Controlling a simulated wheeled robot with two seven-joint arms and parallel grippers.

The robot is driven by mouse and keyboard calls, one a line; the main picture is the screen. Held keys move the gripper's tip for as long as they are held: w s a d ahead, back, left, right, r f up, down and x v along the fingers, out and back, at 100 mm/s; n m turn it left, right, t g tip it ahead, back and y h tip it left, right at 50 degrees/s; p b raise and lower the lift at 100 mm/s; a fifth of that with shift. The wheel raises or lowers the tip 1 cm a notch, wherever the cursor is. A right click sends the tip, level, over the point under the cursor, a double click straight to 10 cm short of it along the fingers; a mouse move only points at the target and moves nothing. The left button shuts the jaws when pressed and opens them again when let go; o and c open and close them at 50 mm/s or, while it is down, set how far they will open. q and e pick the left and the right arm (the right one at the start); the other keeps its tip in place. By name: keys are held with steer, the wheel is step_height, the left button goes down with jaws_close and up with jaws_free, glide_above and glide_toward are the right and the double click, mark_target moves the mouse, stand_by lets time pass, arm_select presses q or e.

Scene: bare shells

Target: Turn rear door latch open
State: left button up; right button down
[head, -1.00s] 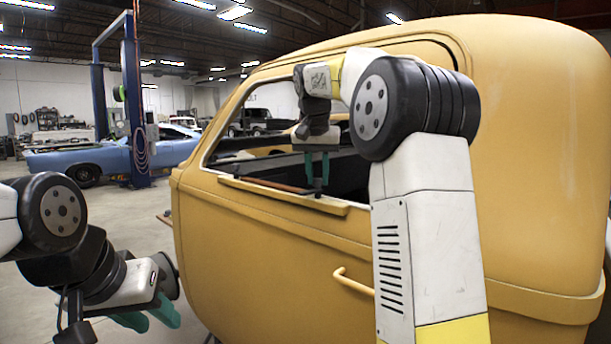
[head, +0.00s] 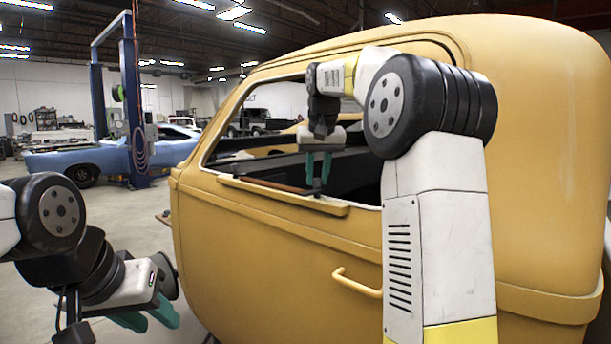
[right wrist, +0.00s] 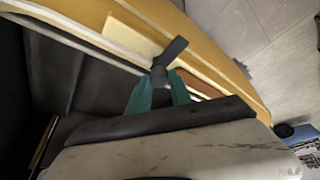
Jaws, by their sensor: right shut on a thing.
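The yellow car body (head: 270,245) stands in front of me, its door window open. My right gripper (head: 318,184) reaches through that opening, its teal fingers pointing down just inside the sill. In the right wrist view a dark grey latch (right wrist: 174,50) stands at the inner edge of the door. My right gripper (right wrist: 160,84) is shut on the latch's near end, its fingers on either side. In the head view the latch is hardly visible. My left gripper (head: 149,318) hangs low at the left, outside the car, fingers apart and empty.
A yellow outer door handle (head: 357,284) sticks out below the window. The window sill ledge (head: 285,195) runs under my right gripper. A blue car (head: 110,158) and a lift post (head: 136,100) stand well behind. Floor at the left is free.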

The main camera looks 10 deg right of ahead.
steer(key=c, duration=1.2)
jaws_free()
steer(key=shift+v, duration=3.9)
steer(key=s+a+f, duration=0.1)
steer(key=s+f, duration=0.6)
steer(key=s, duration=0.2)
steer(key=s+a+f+t+y, duration=0.1)
steer(key=s+f, duration=0.6)
steer(key=s, duration=0.3)
steer(key=s+a+f+n+y, duration=0.1)
steer(key=s+f, duration=0.6)
steer(key=s, duration=0.2)
steer(key=shift+s+a+f+t, duration=0.25)
steer(key=shift+s+a+t, duration=0.05)
steer(key=shift+s+a, duration=0.1)
